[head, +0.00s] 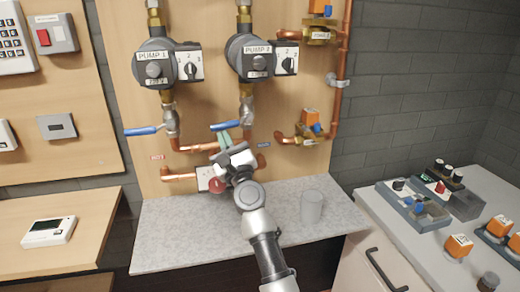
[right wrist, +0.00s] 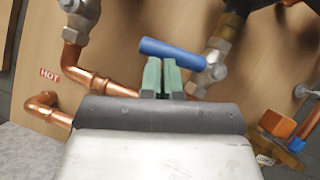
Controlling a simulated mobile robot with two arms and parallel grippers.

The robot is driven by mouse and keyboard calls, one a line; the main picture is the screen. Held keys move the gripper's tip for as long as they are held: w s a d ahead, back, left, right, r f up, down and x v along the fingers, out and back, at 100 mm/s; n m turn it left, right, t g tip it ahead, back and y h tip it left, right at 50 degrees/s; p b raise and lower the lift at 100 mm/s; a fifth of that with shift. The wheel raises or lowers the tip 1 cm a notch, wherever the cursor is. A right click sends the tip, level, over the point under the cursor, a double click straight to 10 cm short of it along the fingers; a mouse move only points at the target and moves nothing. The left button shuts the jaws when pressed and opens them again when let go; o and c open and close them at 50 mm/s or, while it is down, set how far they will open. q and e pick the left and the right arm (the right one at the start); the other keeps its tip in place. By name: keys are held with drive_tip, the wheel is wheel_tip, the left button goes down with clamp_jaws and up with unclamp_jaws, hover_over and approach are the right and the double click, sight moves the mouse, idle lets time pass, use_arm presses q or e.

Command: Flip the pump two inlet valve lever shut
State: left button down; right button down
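The right-hand pump (head: 256,58), which I take to be pump two, hangs on the wooden panel. Below it is its inlet valve (head: 246,110) with a blue lever (head: 225,126). The lever points sideways to the left, across the vertical pipe. It also shows in the right wrist view as a blue handle (right wrist: 172,53), running from upper left to the valve at right. My right gripper (head: 224,138) is just below the lever. Its green fingers (right wrist: 162,62) are together, with the tips at the handle's lower edge; contact cannot be told. My left gripper is not in view.
The left-hand pump (head: 158,64) has a similar blue lever (head: 143,131), also pointing left. Copper pipes (head: 190,149) run behind my gripper. An orange-handled valve (head: 308,124) is at right.

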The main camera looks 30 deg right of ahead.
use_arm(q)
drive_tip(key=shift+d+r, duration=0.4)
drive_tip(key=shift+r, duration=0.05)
use_arm(e)
drive_tip(key=shift+a+r, duration=0.25)
drive_tip(key=shift+r, duration=0.35)
use_arm(q)
drive_tip(key=shift+p, duration=0.3)
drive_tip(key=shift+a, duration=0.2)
use_arm(e)
drive_tip(key=shift+r, duration=0.1)
